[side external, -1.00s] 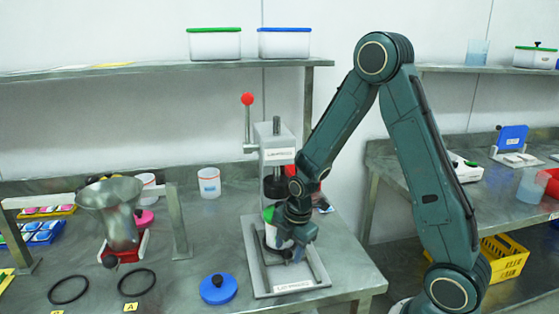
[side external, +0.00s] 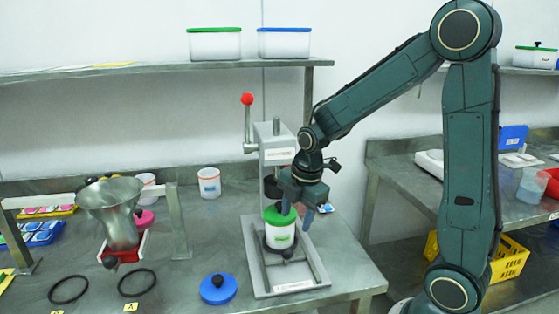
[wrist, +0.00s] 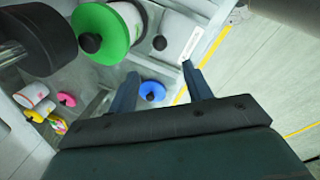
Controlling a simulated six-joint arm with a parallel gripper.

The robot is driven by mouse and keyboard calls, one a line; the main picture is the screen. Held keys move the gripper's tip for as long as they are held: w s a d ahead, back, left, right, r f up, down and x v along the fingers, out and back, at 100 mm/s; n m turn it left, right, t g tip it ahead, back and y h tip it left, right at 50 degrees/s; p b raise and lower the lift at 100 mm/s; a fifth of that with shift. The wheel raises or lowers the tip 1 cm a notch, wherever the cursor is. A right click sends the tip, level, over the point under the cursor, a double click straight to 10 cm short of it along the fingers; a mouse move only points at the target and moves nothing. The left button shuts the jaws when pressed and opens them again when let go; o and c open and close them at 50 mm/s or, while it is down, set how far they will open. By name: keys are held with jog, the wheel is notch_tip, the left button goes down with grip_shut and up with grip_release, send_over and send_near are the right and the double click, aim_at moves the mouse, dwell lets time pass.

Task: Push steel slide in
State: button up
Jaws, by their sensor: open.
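A lever press (side external: 277,150) with a red ball handle stands near the table's right end. A white jar with a green lid (side external: 279,215) stands upright on its steel base (side external: 258,262), below the dark press head; it also shows in the wrist view (wrist: 106,32). A black knob (side external: 288,253) sits at the front of the jar's seat, likely on the steel slide, whose plate I cannot make out clearly. My gripper (side external: 298,211) is open and empty, just right of the green lid. In the wrist view, both fingers (wrist: 160,70) are spread with nothing between them.
A blue lid (side external: 218,288) with a black knob lies left of the press base. A steel funnel (side external: 112,210) on a stand is at the left, with black rings (side external: 137,282) before it. A white cup (side external: 209,182) stands behind. Table between is clear.

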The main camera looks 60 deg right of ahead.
jog(key=shift+s+r, duration=0.1)
jog(key=shift+r, duration=0.5)
jog(key=shift+a+f, duration=0.1)
jog(key=shift+a, duration=0.05)
jog(key=c, duration=0.7)
jog(key=shift+a+f+n, duration=0.2)
jog(key=shift+n, duration=0.1)
jog(key=c, duration=0.4)
jog(key=a+f+n+h, duration=0.2)
jog(key=a+f+n, duration=0.4)
jog(key=n, duration=0.2)
jog(key=shift+a, duration=0.35)
jog(key=shift+a+f+n+t+h, duration=0.25)
jog(key=shift+a+n, duration=0.1)
jog(key=shift+n, duration=0.3)
jog(key=shift+a+f+n+t+h, duration=0.15)
jog(key=shift+a+n+t, duration=0.15)
jog(key=shift+n, duration=0.35)
